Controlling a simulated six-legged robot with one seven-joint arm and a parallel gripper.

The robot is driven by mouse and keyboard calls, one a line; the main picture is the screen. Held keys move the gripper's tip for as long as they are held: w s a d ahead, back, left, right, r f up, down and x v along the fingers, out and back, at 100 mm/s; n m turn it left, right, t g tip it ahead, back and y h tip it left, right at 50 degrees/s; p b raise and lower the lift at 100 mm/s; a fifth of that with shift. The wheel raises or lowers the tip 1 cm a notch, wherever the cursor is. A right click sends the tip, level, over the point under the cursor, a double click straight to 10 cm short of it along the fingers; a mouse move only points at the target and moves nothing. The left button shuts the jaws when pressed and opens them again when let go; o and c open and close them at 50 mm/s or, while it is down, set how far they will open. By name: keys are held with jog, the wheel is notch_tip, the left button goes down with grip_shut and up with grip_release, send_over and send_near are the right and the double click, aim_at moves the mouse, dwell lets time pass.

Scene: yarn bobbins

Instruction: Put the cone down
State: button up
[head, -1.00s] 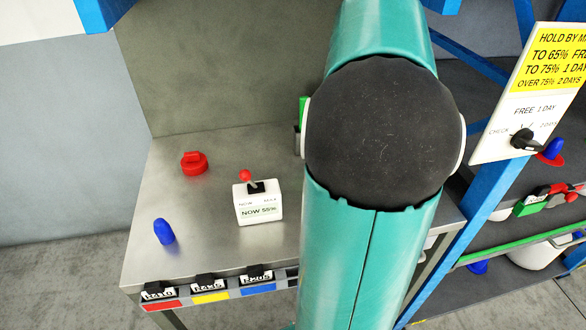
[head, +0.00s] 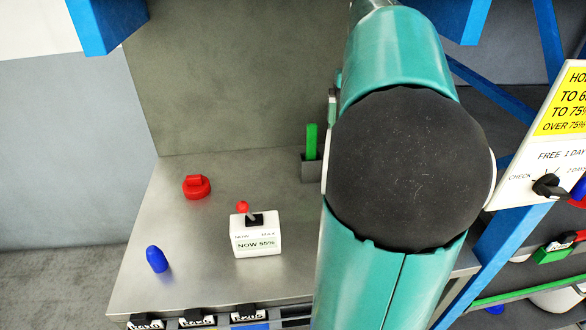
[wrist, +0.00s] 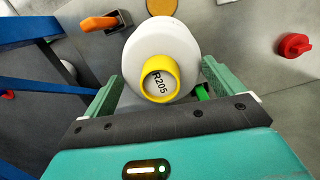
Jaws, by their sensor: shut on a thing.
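The cone (wrist: 160,48) is white with a yellow tip marked R205 and shows in the wrist view. My gripper (wrist: 161,72) has its green fingers on either side of the cone and is shut on it. The tip points toward the wrist camera. Grey surface lies behind the cone, but I cannot tell whether the cone touches it. In the head view my teal arm hides the gripper and the cone.
A steel table (head: 185,245) carries a red knobbed piece (head: 196,187), a blue peg (head: 157,259), a white "NOW" box (head: 256,236) with a red-tipped lever and a green strip (head: 312,141) in a grey holder. An orange handle (wrist: 99,23) shows. A blue post (head: 482,262) stands right.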

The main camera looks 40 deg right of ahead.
jog(key=w+a, duration=0.9)
jog(key=w, duration=0.2)
notch_tip(320, 180, down, 12)
jog(key=shift+s, duration=0.15)
dwell(0.4)
jog(key=o, duration=1.6)
jog(key=shift+c, duration=0.2)
